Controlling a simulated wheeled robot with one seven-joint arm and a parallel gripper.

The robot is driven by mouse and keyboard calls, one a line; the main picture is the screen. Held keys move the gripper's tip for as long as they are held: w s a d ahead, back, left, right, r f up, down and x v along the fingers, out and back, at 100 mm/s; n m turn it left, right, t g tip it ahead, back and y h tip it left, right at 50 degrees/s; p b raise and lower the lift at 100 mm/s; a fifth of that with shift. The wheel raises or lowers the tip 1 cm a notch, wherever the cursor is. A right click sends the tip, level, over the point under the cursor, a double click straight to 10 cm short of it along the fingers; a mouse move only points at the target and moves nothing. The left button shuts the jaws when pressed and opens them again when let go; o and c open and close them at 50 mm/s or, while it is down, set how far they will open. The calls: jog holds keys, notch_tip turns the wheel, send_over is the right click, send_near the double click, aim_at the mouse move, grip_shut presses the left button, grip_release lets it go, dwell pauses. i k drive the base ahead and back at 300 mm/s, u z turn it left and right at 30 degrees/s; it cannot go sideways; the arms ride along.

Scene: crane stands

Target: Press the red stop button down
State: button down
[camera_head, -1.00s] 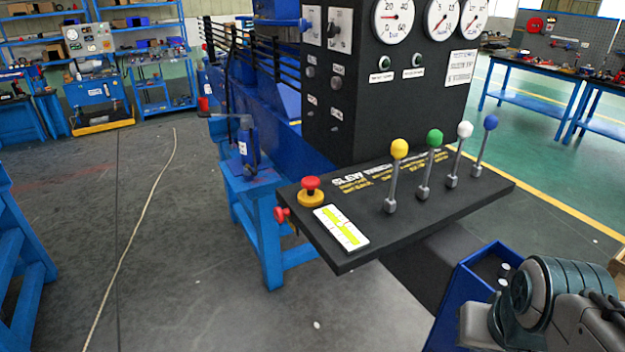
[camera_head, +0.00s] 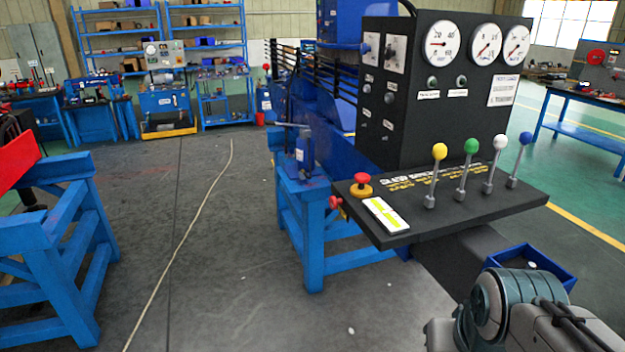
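The red stop button (camera_head: 361,179) is a red mushroom cap on a yellow base. It sits on the left part of the black control panel (camera_head: 470,213), beside a white and yellow-green label (camera_head: 385,214). A second red knob (camera_head: 335,203) sticks out from the panel's left side edge. Part of my arm shows at the bottom right, below and to the right of the panel, apart from the button. My gripper's fingers cannot be made out in this view.
Levers with yellow (camera_head: 439,151), green, white and blue knobs stand on the panel right of the button. A black gauge box (camera_head: 430,110) rises behind. A blue bin (camera_head: 531,262) is below the panel. Blue stands (camera_head: 60,240) are at left.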

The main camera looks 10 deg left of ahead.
aim_at(362, 178)
jog(key=u, duration=0.75)
jog(key=k, duration=1)
jog(key=u, duration=0.2)
jog(key=i, duration=1.45)
jog(key=z, duration=1.35)
jog(key=i, duration=0.5)
jog(key=z, duration=0.3)
